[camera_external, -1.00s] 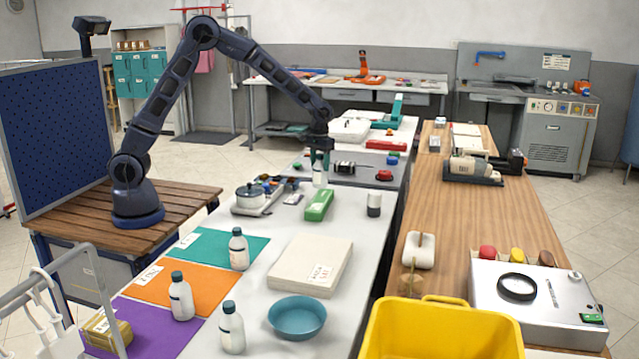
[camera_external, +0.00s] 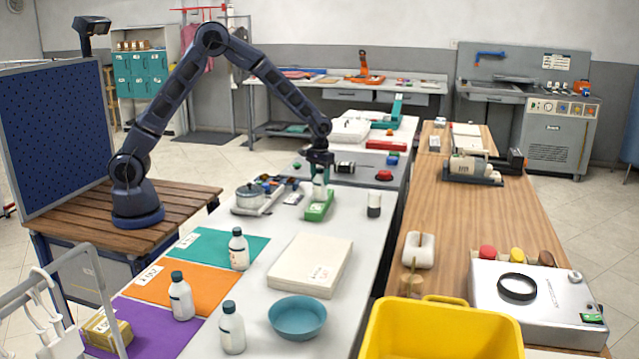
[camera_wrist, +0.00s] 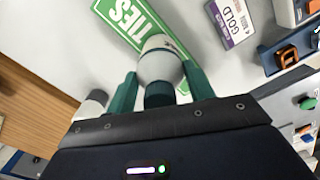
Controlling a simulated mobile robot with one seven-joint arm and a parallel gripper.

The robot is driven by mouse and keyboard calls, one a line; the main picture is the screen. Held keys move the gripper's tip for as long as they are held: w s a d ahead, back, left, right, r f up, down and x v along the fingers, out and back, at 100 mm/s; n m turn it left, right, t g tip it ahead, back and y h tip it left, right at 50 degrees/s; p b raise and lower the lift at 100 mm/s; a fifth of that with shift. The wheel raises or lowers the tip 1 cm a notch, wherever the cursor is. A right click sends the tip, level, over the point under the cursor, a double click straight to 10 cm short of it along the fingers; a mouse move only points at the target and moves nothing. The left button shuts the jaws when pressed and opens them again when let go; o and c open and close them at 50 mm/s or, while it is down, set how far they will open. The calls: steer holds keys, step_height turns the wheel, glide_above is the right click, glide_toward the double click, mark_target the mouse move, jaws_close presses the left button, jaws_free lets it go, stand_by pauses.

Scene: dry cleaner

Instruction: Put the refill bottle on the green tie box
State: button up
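My gripper (camera_external: 319,172) is shut on a white refill bottle (camera_external: 319,191), held upright with its cap between the fingers. In the wrist view the bottle (camera_wrist: 160,62) sits between the green fingertips, its dark cap towards me. The green tie box (camera_external: 319,210) lies on the white table directly below the bottle. In the wrist view its lettered top (camera_wrist: 130,18) shows "TIES", and the bottle covers its near end. I cannot tell whether the bottle's base touches the box.
A label reading "GOLD" (camera_wrist: 232,20) lies near the box. Three similar bottles, a blue bowl (camera_external: 297,318) and a cream box (camera_external: 311,264) are nearer the camera.

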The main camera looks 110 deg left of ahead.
steer(key=o, duration=0.3)
steer(key=shift+o, duration=0.2)
steer(key=shift+r, duration=0.1)
step_height(320, 180, up, 12)
steer(key=shift+r, duration=0.1)
